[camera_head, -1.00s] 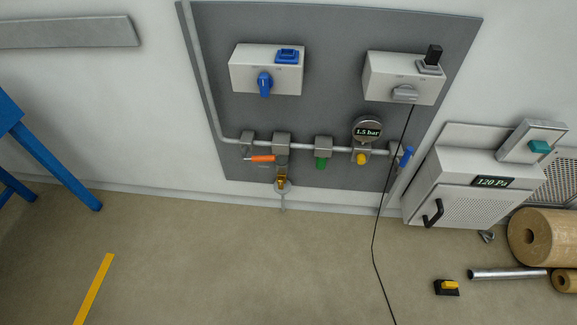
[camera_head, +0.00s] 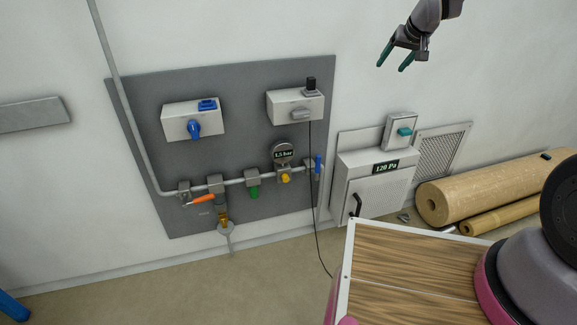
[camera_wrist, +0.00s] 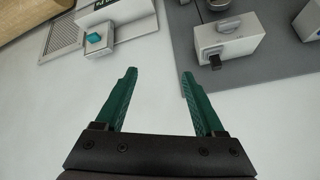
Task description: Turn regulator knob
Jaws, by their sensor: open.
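A yellow knob (camera_head: 286,178), which looks like the regulator knob, sits under a round gauge (camera_head: 283,153) reading 1.5 bar, on the pipe along the lower part of the grey wall panel (camera_head: 240,90). My gripper (camera_head: 394,64) is at the upper right, in front of the bare wall, well apart from the knob. Its green fingers are spread and empty, also in the wrist view (camera_wrist: 159,74). I cannot make out the yellow knob in the wrist view.
The pipe also carries an orange lever (camera_head: 200,200), a green part (camera_head: 253,192) and a blue handle (camera_head: 318,166). Two white switch boxes (camera_head: 175,128) (camera_head: 278,110) stick out above. A black cable (camera_head: 311,190) hangs right of the gauge.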

